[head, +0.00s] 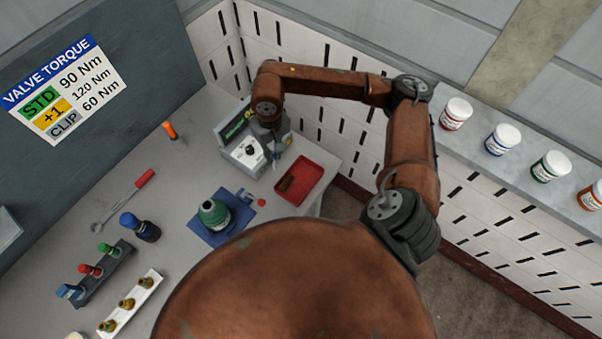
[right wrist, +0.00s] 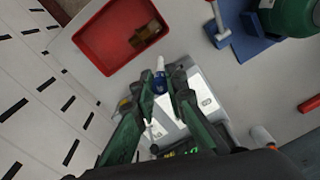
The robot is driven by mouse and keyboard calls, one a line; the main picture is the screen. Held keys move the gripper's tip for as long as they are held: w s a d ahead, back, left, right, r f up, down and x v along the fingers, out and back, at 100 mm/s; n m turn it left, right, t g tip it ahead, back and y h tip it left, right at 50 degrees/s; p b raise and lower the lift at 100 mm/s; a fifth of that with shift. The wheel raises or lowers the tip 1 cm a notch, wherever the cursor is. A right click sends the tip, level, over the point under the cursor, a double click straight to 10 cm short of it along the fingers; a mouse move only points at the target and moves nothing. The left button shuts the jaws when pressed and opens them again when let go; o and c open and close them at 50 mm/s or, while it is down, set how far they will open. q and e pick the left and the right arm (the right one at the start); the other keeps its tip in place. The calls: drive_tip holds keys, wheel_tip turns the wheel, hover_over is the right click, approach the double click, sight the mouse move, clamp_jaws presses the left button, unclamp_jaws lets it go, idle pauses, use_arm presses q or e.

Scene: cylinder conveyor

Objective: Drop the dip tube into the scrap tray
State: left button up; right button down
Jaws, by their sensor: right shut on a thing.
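The red scrap tray (head: 317,168) lies on the bench and also shows in the right wrist view (right wrist: 86,42). A brownish piece (right wrist: 146,34) lies in it. The held piece is outside the tray. My left gripper is not in view.
The grey tester box (head: 236,158) stands beside the gripper. A perforated white wall rises behind.

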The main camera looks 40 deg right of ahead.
drive_tip(key=s+d+m+p, duration=0.2)
drive_tip(key=s+d+p, duration=0.4)
drive_tip(key=d+p, duration=0.1)
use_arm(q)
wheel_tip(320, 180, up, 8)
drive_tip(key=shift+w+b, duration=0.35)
use_arm(e)
wheel_tip(320, 180, down, 6)
drive_tip(key=shift+s+d+f, duration=0.15)
drive_tip(key=shift+d, duration=0.1)
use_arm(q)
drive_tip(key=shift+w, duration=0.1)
use_arm(e)
drive_tip(key=c, duration=1.9)
unclamp_jaws()
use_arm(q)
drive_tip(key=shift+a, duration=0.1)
